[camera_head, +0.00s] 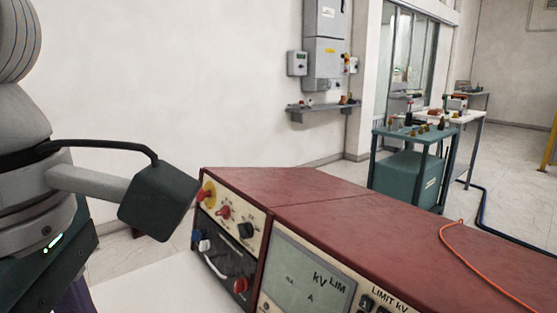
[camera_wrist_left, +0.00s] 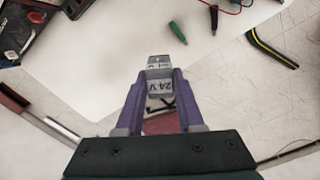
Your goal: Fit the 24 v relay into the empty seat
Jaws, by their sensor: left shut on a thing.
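The relay (camera_wrist_left: 160,88), a small grey-white block marked "24 V", sits between the purple fingers of my left gripper (camera_wrist_left: 159,75) in the left wrist view. The gripper is shut on it and holds it above the floor by the white table's edge. In the head view my left arm comes in from the left; only a bit of purple finger shows at the bottom edge and the relay is out of frame. The empty seat cannot be made out in either view. My right gripper is in neither view.
A red test set (camera_head: 330,215) fills the front of the head view. A teal cart (camera_head: 410,165) stands farther back right.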

